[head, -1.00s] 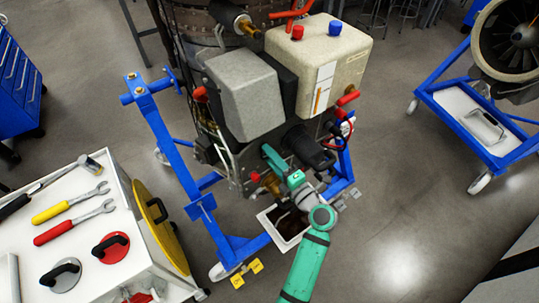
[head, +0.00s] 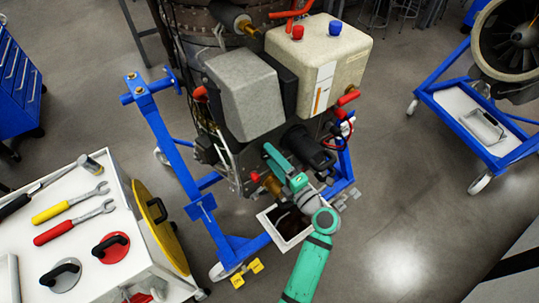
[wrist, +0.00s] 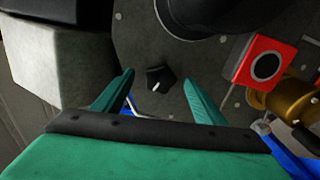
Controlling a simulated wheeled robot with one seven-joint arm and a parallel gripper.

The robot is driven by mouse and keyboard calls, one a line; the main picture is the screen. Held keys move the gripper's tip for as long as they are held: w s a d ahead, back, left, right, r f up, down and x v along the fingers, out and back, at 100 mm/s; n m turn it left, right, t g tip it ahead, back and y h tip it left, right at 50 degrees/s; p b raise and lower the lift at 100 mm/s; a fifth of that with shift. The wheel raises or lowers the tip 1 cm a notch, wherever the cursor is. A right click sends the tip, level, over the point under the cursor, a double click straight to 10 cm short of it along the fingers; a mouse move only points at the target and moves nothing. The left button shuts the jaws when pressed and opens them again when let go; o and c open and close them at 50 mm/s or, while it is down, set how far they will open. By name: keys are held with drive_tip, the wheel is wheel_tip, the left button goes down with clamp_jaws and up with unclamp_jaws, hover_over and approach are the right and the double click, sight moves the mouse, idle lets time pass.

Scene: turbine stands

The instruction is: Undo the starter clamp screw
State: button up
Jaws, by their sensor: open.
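A black lobed knob (wrist: 158,80) with a white mark sits on a dark plate in the wrist view; it looks like the starter clamp screw. It appears between the fingertips of my gripper (wrist: 160,88), which is open and empty. I cannot tell how far the tips are from it. A black cylinder, likely the starter (wrist: 205,12), is just above the knob; it also shows in the head view (head: 312,146). In the head view my gripper (head: 272,155) is at the lower front of the engine unit, left of the cylinder, and the knob is hidden.
A red block (wrist: 262,62) and a brass fitting (wrist: 290,103) are right of my gripper. A blue stand (head: 205,208) frames the unit, with a white tray (head: 292,240) below. A tool cart (head: 125,215) is at left.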

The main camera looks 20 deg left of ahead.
drive_tip(key=shift+v, duration=2)
drive_tip(key=shift+c, duration=1.3)
drive_tip(key=m, duration=0.2)
drive_tip(key=d+m, duration=0.1)
drive_tip(key=m, duration=0.1)
drive_tip(key=shift+s+d, duration=0.15)
drive_tip(key=shift+s, duration=0.2)
drive_tip(key=s+d+m, duration=0.3)
drive_tip(key=d+m, duration=0.1)
drive_tip(key=m, duration=1.2)
drive_tip(key=x, duration=1)
drive_tip(key=shift+w+a, duration=0.25)
drive_tip(key=shift+a, duration=0.05)
drive_tip(key=c, duration=1.1)
drive_tip(key=shift+o, duration=0.2)
